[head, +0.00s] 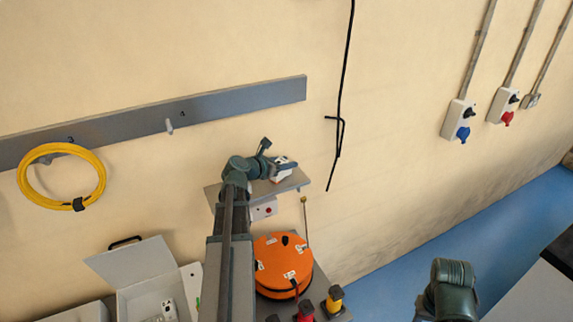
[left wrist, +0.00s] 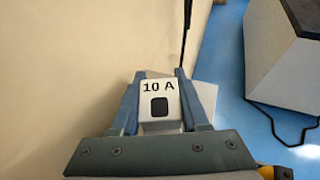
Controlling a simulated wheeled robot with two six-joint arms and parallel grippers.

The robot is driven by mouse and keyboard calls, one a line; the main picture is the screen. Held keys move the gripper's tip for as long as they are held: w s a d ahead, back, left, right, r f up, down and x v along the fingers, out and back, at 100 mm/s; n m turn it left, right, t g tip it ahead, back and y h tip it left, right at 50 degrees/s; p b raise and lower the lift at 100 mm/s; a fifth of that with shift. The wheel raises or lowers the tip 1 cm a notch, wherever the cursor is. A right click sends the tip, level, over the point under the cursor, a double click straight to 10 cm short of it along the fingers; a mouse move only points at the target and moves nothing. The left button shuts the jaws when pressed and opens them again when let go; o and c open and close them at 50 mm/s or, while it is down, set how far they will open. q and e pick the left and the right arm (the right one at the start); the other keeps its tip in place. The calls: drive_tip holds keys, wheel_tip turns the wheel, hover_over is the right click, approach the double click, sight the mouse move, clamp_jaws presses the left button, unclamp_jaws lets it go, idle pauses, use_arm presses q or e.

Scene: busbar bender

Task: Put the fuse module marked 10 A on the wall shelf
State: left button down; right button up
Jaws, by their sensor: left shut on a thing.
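The fuse module marked 10 A (left wrist: 158,101) is a white block with a black square, between the two fingers of my left gripper (left wrist: 157,88) in the left wrist view. My left gripper (head: 284,164) is shut on it. In the head view the white module (head: 283,175) shows at the wall shelf (head: 297,184), a small grey board on the wall. The module appears over the shelf's right part; I cannot tell whether it touches the board. My left arm hides the shelf's middle. Part of my right arm shows at the lower right; its gripper is out of view.
Below the shelf are a white box with a red button (head: 264,210) and an orange reel (head: 283,262). A grey rail (head: 240,101) with a yellow cable coil (head: 97,166) is on the wall. A black cable (head: 345,70) hangs right of the shelf. An open case (head: 135,262) stands lower left.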

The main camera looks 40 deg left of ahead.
use_arm(q)
drive_tip(key=shift+f, duration=0.2)
drive_tip(key=shift+c, duration=2)
unclamp_jaws()
drive_tip(key=shift+r, duration=0.1)
drive_tip(key=shift+r, duration=0.25)
drive_tip(key=p+v, duration=0.4)
drive_tip(key=v, duration=0.8)
drive_tip(key=shift+s+f+p, duration=0.1)
drive_tip(key=shift+p, duration=0.3)
drive_tip(key=shift+f, duration=0.1)
